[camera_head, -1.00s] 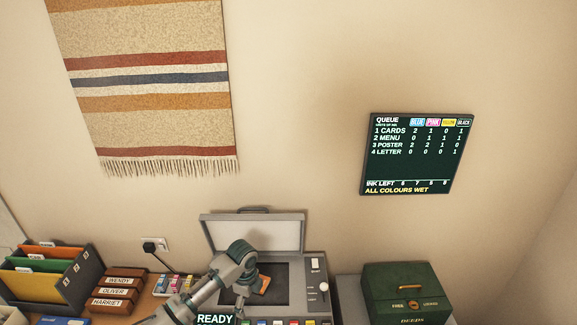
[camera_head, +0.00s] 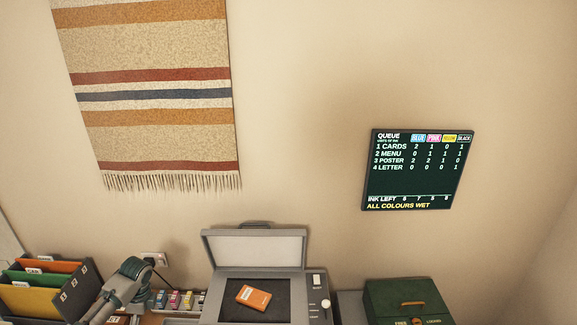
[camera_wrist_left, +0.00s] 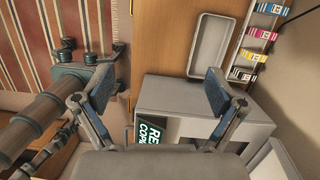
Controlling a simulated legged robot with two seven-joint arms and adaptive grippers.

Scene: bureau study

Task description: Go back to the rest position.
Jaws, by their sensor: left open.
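My left arm comes in at the lower left of the head view, in front of the ink cartridges and the file rack; its fingertips are not clear there. In the left wrist view my left gripper (camera_wrist_left: 160,92) is open and empty, its two fingers wide apart. Beyond the fingers are a grey machine (camera_wrist_left: 185,97) with a partly visible green sign and a wooden desk top (camera_wrist_left: 160,45). In the head view an orange-brown booklet (camera_head: 253,297) lies on the dark bed of the open-lidded scanner (camera_head: 255,250). My right gripper is not in view.
A file rack (camera_head: 75,292) stands at the far left. Several ink cartridges (camera_head: 174,299) sit left of the scanner. A green box (camera_head: 405,301) stands at the right. A queue screen (camera_head: 418,170) and a striped hanging (camera_head: 150,95) are on the wall. An empty grey tray (camera_wrist_left: 211,50) lies on the desk.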

